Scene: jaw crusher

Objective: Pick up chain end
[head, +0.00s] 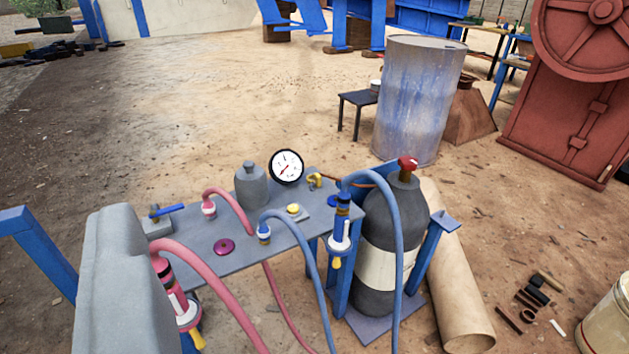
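I cannot make out a chain or a chain end anywhere in the head view. My gripper does not show in this view either, so its place relative to a chain cannot be told. Dark heaped pieces (30,48) lie on the ground at the far upper left, too small to tell what they are.
A grey bench (240,262) with pink and blue hoses and a round gauge (287,166) fills the foreground. A dark gas cylinder (388,240) stands at its right end. A metal drum (415,100) and red machine (575,110) stand behind. Open ground lies at upper left.

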